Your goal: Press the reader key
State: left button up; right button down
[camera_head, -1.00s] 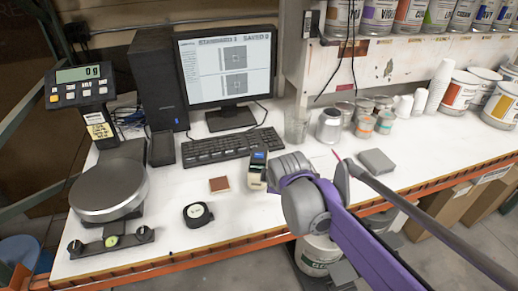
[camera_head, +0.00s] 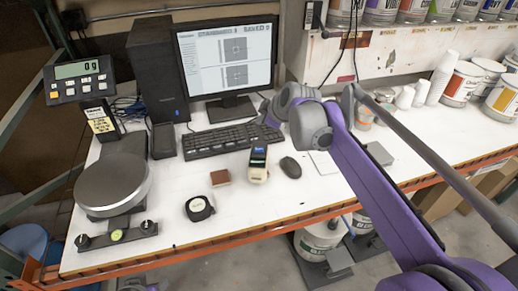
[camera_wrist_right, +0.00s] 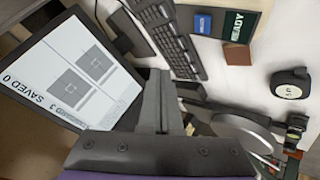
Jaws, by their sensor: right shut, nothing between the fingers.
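The reader (camera_head: 258,165) is a small pale handheld device with a dark and blue top, lying on the white bench in front of the keyboard. In the right wrist view its dark display (camera_wrist_right: 240,25) reads READY, beside a blue patch (camera_wrist_right: 203,23); I cannot tell whether that patch is the key. My right gripper (camera_head: 268,112) is over the right end of the keyboard, behind the reader and apart from it. Its closed, empty fingers (camera_wrist_right: 160,75) show in the wrist view. My left gripper is not in view.
A brown tile (camera_head: 220,178), a tape measure (camera_head: 199,208) and a mouse (camera_head: 290,167) lie near the reader. The keyboard (camera_head: 220,141) and monitor (camera_head: 228,60) stand behind, a scale (camera_head: 113,184) at left. The bench front is mostly clear.

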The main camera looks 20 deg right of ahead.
jog(key=b, duration=0.4)
send_over(262, 151)
notch_tip(262, 151, down, 8)
jog(key=shift+s+a+r, duration=0.1)
jog(key=shift+r, duration=0.05)
pick_arm(q)
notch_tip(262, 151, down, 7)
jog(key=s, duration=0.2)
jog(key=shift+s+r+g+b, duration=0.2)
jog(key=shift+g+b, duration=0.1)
jog(key=shift+b, duration=0.05)
pick_arm(e)
jog(key=shift+f, duration=0.55)
jog(key=shift+f, duration=0.1)
dwell(0.4)
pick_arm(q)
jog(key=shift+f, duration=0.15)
pick_arm(e)
jog(key=shift+f, duration=0.3)
